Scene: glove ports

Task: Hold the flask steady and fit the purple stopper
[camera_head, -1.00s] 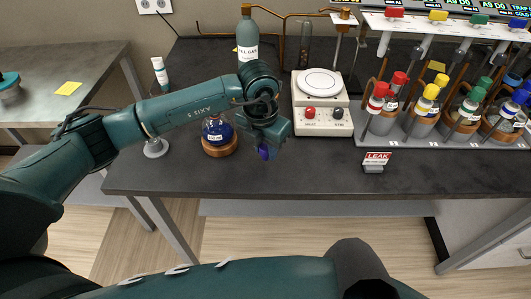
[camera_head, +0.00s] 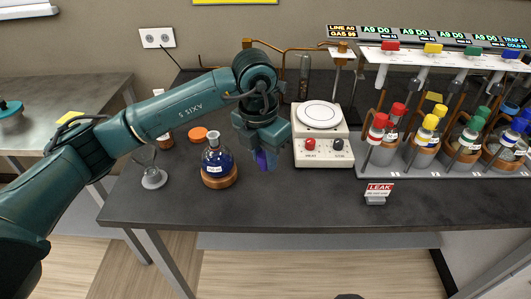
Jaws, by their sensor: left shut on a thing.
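The flask (camera_head: 214,160) is round with dark blue liquid and a white label. It sits upright in a brown cork ring (camera_head: 220,181) on the dark bench, and its neck looks open. My left gripper (camera_head: 265,158) is shut on the purple stopper (camera_head: 266,161), which points down between its fingers. The gripper is to the right of the flask, apart from it in the picture. The fingers hide part of the stopper. My right gripper is out of view.
A white hotplate (camera_head: 322,152) stands right of the gripper. A rack (camera_head: 450,168) with several colour-capped bottles fills the right side. A LEAK sign (camera_head: 378,192) stands near the front.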

